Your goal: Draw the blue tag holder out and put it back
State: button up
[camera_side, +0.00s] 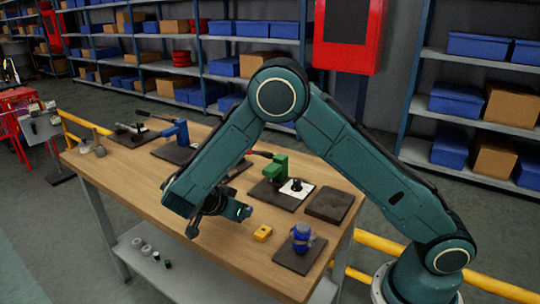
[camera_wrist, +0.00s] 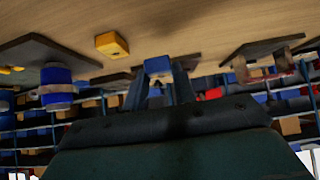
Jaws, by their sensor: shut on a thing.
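My gripper (camera_side: 228,207) is shut on a small blue block, which I take to be the blue tag holder (camera_side: 243,212). In the wrist view the blue tag holder (camera_wrist: 158,66) sits between the two fingertips of my gripper (camera_wrist: 159,75). The gripper lies nearly level, pointing right, and seems to hold the block above the table. A small yellow block (camera_side: 262,233) lies on the table to the right of the held piece; it also shows in the wrist view (camera_wrist: 112,44). The finger contact faces are hidden.
A blue cylinder with a band (camera_side: 302,236) stands on a dark plate (camera_side: 284,262) at the front right. A green press (camera_side: 276,167), a blue press (camera_side: 178,133) and a dark slab (camera_side: 329,205) stand farther back on the wooden table (camera_side: 205,255). The front-middle table is clear.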

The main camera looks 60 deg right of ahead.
jog(key=shift+f, duration=2.1)
jog(key=shift+f, duration=0.25)
jog(key=o, duration=0.8)
jog(key=shift+o, duration=0.2)
jog(key=shift+v, duration=2.5)
jog(key=shift+r, duration=0.15)
